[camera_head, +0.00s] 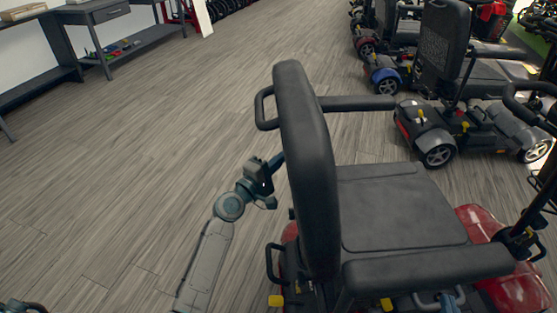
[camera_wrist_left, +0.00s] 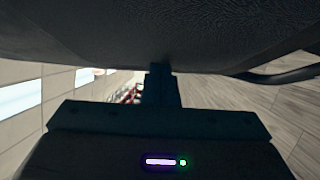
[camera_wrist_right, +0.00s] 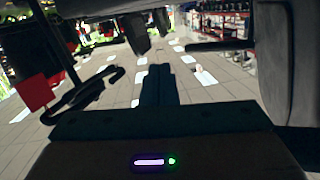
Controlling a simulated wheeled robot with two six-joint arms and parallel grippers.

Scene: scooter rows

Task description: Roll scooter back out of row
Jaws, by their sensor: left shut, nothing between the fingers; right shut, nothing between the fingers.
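A red scooter with a black seat (camera_head: 395,210) stands close in front of me in the head view. Its tall black backrest (camera_head: 305,165) is nearest the middle, and its red body shows below the armrest. My left arm reaches up behind the backrest, whose edge hides most of my left gripper (camera_head: 277,162). In the left wrist view that gripper (camera_wrist_left: 162,85) is shut and empty, just below dark padding. My right gripper (camera_head: 450,301) shows only in part, low beside the near armrest. In the right wrist view it (camera_wrist_right: 158,85) is shut and empty, with grey padding at the right.
A dark bench (camera_head: 140,43) stands along the wall at the upper left. The wooden floor (camera_head: 110,170) left of the scooter is clear.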

